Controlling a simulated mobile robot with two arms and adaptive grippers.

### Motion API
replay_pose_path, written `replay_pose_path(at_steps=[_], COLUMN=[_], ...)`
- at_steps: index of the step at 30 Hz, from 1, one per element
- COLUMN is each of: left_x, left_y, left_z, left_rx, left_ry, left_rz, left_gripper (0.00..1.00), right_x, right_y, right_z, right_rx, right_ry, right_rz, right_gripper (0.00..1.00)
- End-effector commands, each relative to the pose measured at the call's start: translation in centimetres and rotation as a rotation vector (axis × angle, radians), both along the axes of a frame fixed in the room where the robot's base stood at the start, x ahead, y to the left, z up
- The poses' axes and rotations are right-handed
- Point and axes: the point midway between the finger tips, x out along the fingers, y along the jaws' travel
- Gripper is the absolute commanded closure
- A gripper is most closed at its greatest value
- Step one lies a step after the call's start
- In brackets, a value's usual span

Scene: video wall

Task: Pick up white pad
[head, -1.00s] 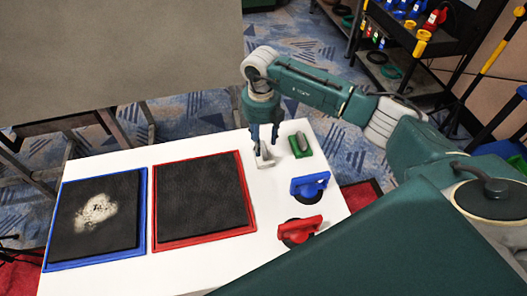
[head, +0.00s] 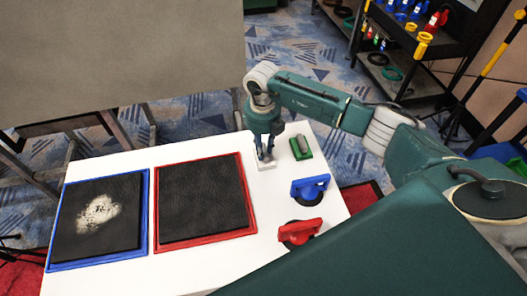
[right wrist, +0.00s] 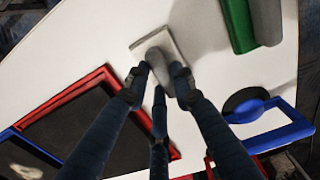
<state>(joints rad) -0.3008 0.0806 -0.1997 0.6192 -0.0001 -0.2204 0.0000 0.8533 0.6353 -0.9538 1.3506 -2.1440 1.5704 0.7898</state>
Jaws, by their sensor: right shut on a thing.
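The white pad (head: 267,166) is a flat white block with a grey handle on top. It rests on the white table, right of the red-framed panel and left of the green pad. My right gripper (head: 265,155) comes down over it and is shut on its handle. In the right wrist view, the pad (right wrist: 146,43) lies under the gripper (right wrist: 159,76), with the fingers around the grey handle. The fingers hide part of the handle. My left gripper is not in view.
A green pad (head: 306,155) with a grey handle is close on the right. Blue (head: 317,181) and red (head: 303,224) handled suction cups stand nearer the table's right edge. Red-framed (head: 156,215) and blue-framed (head: 149,220) dark panels lie to the left. A tool cart is behind at right.

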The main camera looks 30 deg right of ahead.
Motion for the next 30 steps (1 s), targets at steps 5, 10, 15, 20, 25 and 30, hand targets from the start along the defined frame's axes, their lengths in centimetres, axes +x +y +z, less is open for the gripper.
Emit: replay_pose_path(at_steps=[5, 10, 15, 20, 25, 30], left_x=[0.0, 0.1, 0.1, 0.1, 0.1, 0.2], left_y=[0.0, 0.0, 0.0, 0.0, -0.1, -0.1], left_z=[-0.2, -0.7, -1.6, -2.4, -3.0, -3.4], left_rx=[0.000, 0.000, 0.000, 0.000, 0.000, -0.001], left_ry=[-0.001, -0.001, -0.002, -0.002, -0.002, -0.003], left_rz=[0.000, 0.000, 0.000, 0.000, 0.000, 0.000], left_gripper=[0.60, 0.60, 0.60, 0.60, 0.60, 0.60], right_x=[0.1, 0.2, 0.2, 0.2, 0.2, 0.1], right_y=[0.0, -0.1, 0.0, 0.0, 0.0, 0.0], right_z=[0.9, 3.4, 7.4, 11.7, 15.5, 18.2], right_rx=[0.000, -0.001, 0.001, 0.001, 0.000, 0.001], right_ry=[-0.002, -0.006, -0.008, -0.008, -0.006, -0.003], right_rz=[0.000, 0.000, 0.001, 0.001, 0.000, -0.001], right_gripper=[1.00, 1.00, 1.00, 1.00, 1.00, 1.00])
